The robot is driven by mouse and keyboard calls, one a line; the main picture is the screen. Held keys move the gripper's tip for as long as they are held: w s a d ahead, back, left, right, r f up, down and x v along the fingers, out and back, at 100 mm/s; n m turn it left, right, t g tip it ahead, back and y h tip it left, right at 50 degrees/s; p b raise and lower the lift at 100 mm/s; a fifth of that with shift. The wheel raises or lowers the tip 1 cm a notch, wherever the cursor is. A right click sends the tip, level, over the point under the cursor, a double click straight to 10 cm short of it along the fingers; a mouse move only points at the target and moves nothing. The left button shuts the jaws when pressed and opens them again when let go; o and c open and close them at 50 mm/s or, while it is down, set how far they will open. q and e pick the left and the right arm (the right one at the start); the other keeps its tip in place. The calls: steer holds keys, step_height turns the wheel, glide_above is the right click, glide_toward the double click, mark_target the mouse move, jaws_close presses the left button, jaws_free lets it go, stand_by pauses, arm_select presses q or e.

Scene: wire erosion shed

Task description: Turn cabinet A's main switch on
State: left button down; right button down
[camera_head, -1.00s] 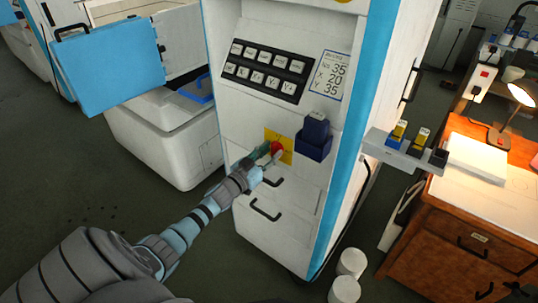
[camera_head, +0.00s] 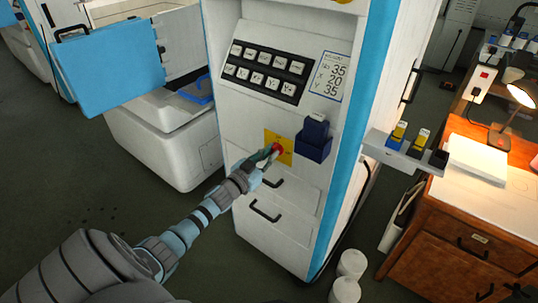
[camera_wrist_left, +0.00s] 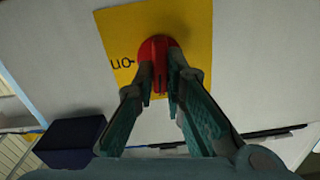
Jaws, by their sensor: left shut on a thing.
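The red main switch knob (camera_head: 277,149) sits on a yellow plate (camera_head: 285,158) on the front of the white cabinet (camera_head: 245,130). My left gripper (camera_head: 270,156) is at the knob. In the left wrist view, its fingertips (camera_wrist_left: 162,75) are shut on the raised grip of the red knob (camera_wrist_left: 154,48), one on each side. An "ON" mark shows on the yellow plate (camera_wrist_left: 197,25) left of the knob in that view. The knob's grip runs up and down there, not toward that mark. A mark below the knob is mostly hidden. My right gripper is out of view.
A dark blue holder (camera_head: 313,146) juts out right of the yellow plate. A black key panel (camera_head: 267,73) is above, and drawer handles (camera_head: 265,211) are below. A small shelf (camera_head: 405,152) sticks out on the cabinet's right side. White cylinders (camera_head: 351,263) stand on the floor.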

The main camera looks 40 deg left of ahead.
arm_select(q)
steer(key=shift+d+f+m+b, duration=0.1)
steer(key=shift+m+b, duration=0.65)
steer(key=shift+m, duration=1.95)
steer(key=shift+d+f+m+b, duration=0.15)
steer(key=shift+m+b, duration=0.65)
steer(key=shift+m, duration=1.9)
steer(key=shift+a+f+m+b, duration=0.1)
steer(key=shift+m+b, duration=0.65)
steer(key=shift+m, duration=1.95)
steer(key=c, duration=1.7)
jaws_free()
steer(key=shift+o, duration=0.2)
